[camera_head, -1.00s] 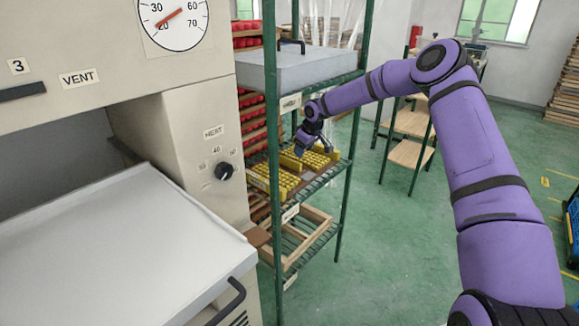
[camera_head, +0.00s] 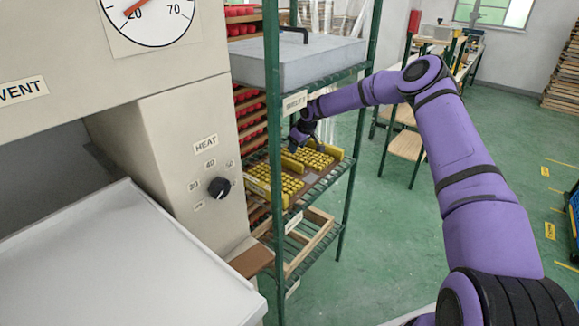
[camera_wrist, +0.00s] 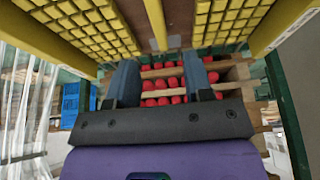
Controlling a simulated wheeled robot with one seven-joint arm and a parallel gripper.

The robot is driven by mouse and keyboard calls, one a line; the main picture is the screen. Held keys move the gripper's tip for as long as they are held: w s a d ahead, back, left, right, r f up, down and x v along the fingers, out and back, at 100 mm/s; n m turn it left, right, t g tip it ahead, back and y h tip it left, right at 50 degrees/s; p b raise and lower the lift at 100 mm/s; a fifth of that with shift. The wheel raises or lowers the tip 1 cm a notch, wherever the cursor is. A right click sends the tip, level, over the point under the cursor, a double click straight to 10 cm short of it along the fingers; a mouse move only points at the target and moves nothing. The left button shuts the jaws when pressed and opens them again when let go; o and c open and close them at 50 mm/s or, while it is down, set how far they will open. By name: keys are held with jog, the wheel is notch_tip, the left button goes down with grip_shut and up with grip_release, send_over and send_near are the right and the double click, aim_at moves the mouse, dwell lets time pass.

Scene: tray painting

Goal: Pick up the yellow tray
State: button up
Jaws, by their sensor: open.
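Yellow tray sections filled with a grid of small yellow blocks sit on the middle level of the green rack, one at the front left (camera_head: 280,186) and one behind it to the right (camera_head: 312,158). Yellow bars edge them. I cannot tell whether they are one tray or two. My gripper (camera_head: 304,138) is above the rear section, beside the back yellow bar, partly hiding it. In the wrist view my gripper (camera_wrist: 160,75) is open with nothing between its fingers. Yellow grids (camera_wrist: 78,22) show at the upper left and upper right there, with a brown strip between them.
The green rack post (camera_head: 273,120) stands left of my gripper. A grey box (camera_head: 305,62) sits on the level above, close over my arm. A wooden frame (camera_head: 300,240) lies on the level below. The beige oven (camera_head: 165,150) stands left. Red pieces (camera_wrist: 165,84) on racks lie beyond my fingers.

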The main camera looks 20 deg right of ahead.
aim_at(291, 160)
jog(key=shift+d+x, duration=0.1)
jog(key=shift+x, duration=2.25)
jog(key=shift+d+x, duration=0.15)
jog(key=shift+x, duration=2.2)
grip_shut()
